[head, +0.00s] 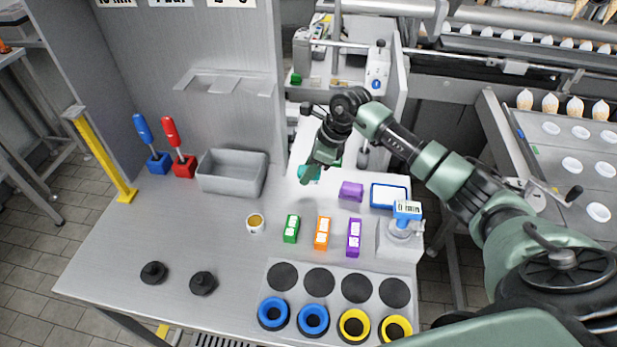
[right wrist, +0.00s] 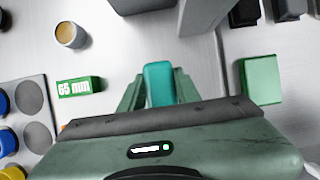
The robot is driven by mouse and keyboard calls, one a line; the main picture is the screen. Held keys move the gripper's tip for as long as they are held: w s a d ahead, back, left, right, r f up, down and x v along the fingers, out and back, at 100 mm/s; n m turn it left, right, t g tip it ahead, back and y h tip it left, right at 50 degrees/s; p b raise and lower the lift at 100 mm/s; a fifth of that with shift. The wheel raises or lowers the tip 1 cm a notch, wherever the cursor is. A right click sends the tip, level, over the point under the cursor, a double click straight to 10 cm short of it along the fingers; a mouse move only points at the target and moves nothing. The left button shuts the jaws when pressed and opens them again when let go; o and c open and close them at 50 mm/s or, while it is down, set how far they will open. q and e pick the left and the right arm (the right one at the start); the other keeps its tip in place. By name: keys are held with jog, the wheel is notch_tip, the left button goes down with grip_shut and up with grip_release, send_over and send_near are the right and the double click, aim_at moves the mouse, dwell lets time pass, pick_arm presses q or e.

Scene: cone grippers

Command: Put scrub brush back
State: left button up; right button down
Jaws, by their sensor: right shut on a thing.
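My right gripper (head: 318,168) reaches down over the back middle of the grey table. It is shut on a teal piece that I take for the scrub brush (right wrist: 158,83). In the right wrist view the teal piece is upright between the two green fingers, and no bristles show. In the head view only a little teal (head: 309,174) shows beside the fingers. I cannot tell whether it touches the table. My left gripper is not in view.
A purple block (head: 351,191) and a blue-rimmed tray (head: 388,195) lie right of the gripper. A grey bin (head: 232,173) stands left. Blue (head: 157,163) and red (head: 184,167) holders carry handled tools. Green, orange and purple boxes (head: 354,238) and a cup (head: 255,223) stand in front.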

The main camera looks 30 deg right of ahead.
notch_tip(320, 180, down, 4)
jog(key=shift+r+p, duration=0.25)
jog(key=shift+p, duration=0.15)
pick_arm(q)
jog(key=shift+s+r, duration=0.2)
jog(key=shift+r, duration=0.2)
pick_arm(e)
jog(key=shift+f+b, duration=0.25)
jog(key=shift+b, duration=0.05)
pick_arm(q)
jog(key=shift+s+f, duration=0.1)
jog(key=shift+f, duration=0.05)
pick_arm(e)
jog(key=c, duration=1)
grip_release()
jog(key=shift+r, duration=0.1)
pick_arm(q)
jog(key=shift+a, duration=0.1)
